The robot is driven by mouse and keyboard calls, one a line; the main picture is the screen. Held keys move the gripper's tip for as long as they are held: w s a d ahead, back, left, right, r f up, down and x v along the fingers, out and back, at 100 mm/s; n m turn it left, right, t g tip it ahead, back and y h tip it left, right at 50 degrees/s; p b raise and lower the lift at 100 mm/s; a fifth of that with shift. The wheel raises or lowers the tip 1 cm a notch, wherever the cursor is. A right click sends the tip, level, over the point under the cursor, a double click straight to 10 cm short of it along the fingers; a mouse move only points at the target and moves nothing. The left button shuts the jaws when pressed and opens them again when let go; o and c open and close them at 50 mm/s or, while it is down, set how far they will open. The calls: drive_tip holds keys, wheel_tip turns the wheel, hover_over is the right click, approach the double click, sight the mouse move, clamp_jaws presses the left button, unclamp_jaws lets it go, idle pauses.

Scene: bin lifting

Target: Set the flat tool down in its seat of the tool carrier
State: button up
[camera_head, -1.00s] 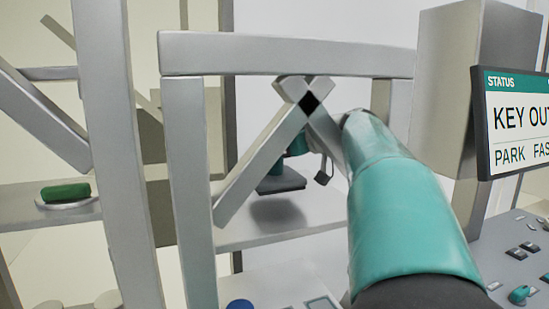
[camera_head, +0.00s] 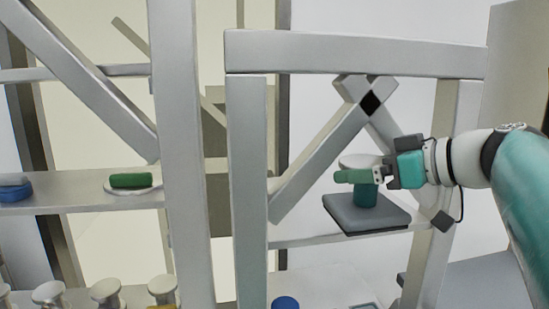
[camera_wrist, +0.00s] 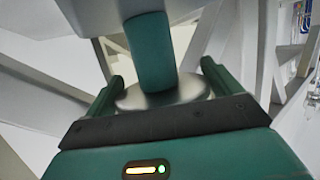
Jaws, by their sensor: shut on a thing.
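The flat tool is a grey square plate (camera_head: 350,214) with a teal post and a pale round cap on top. My gripper (camera_head: 365,176) is shut on it at the post, just under the cap, and holds it with the plate level and facing down. The wrist view shows the cap (camera_wrist: 165,95) between both green fingers, with the teal post (camera_wrist: 150,50) and part of the plate beyond. A pale surface with a rectangular outline (camera_head: 366,306) at the bottom edge may be the tool carrier; most of it is cut off.
Grey posts and a crossbeam (camera_head: 355,52) with diagonal braces stand around the tool. A blue round top (camera_head: 285,302) shows at the bottom. On the left, a shelf (camera_head: 80,190) bears a green piece (camera_head: 131,180) on a white disc. Several pale knobs (camera_head: 105,290) stand lower left.

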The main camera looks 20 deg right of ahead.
drive_tip(key=shift+s+a+r, duration=0.1)
drive_tip(key=shift+s+a, duration=0.05)
drive_tip(key=shift+s, duration=0.35)
drive_tip(key=shift+r, duration=0.2)
drive_tip(key=shift+r, duration=1.3)
drive_tip(key=shift+s, duration=0.1)
